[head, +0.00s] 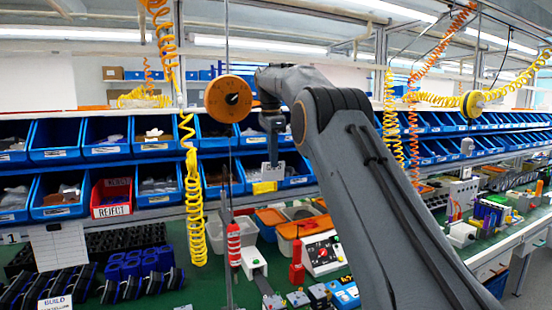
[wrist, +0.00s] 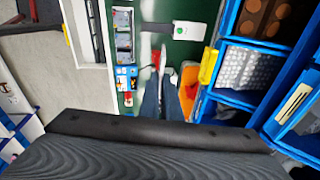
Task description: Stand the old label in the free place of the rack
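My gripper (head: 272,150) hangs at mid-height in front of the blue bins, pointing down. A small pale grey plate (head: 272,172), apparently the old label, hangs just below its fingers. In the wrist view my gripper's two blue-grey fingers (wrist: 161,92) are close together, with a thin white edge (wrist: 162,60) between their tips. The gripper looks shut on this plate. A yellow label (head: 264,187) is on the bin front just below the plate; it also shows in the wrist view (wrist: 208,65). I cannot clearly pick out the rack or its free place.
Orange and yellow coiled hoses (head: 195,210) hang around. Blue bins (head: 105,137) line the back.

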